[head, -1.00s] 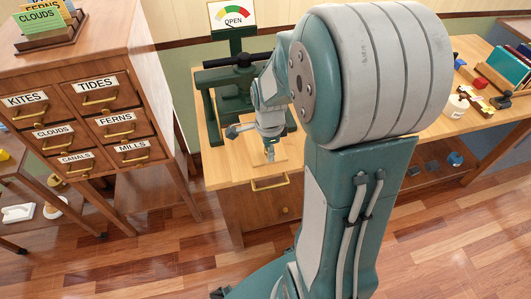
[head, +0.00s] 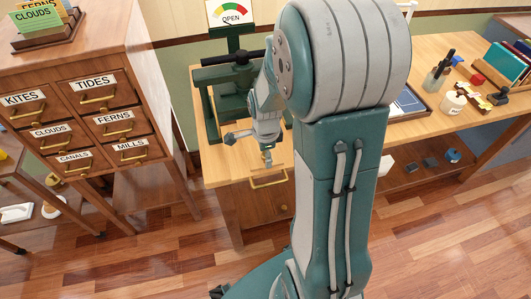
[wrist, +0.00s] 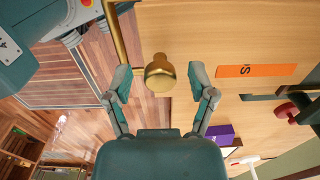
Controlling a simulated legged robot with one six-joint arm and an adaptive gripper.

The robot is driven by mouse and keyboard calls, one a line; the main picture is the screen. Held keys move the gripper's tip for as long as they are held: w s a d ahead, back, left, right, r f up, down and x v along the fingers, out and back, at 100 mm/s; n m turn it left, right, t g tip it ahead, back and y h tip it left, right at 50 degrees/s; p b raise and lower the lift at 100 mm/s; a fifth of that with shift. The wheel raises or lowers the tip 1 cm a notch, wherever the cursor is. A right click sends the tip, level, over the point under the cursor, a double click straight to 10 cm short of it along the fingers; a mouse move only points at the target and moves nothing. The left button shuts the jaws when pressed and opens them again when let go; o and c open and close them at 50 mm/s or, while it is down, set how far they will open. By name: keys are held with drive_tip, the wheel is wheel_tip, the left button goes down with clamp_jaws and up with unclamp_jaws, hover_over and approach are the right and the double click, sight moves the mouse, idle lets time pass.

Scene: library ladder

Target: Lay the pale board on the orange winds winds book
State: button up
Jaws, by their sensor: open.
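My gripper (head: 267,160) is low over the front left of the wooden desk, above its drawer handle. In the wrist view its two fingers (wrist: 160,88) are spread, one on each side of a brass knob (wrist: 159,74); I cannot tell whether they touch it. The knob stands on a pale wooden surface; where the pale board ends and the desk begins is hard to tell. A flat orange strip (wrist: 256,71) with a dark letter S lies right of the knob in the wrist view. It may be part of the orange book; its full title is not readable.
A drawer cabinet (head: 85,120) is to the left. Bottles (head: 437,75) and a white jar (head: 453,101) stand on the desk at right. A purple block (wrist: 219,135) shows in the wrist view.

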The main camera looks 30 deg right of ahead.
wheel_tip(320, 180, up, 12)
drive_tip(key=f, duration=0.1)
drive_tip(key=s+a+r+n+t, duration=0.2)
drive_tip(key=s+a+r+n, duration=0.3)
drive_tip(key=n, duration=0.5)
drive_tip(key=s+a+r+n+t, duration=0.3)
drive_tip(key=s+a+r+n, duration=0.2)
drive_tip(key=n, duration=0.6)
drive_tip(key=s+a, duration=0.1)
drive_tip(key=s, duration=0.1)
drive_tip(key=shift+s+t, duration=0.3)
drive_tip(key=shift+s, duration=0.05)
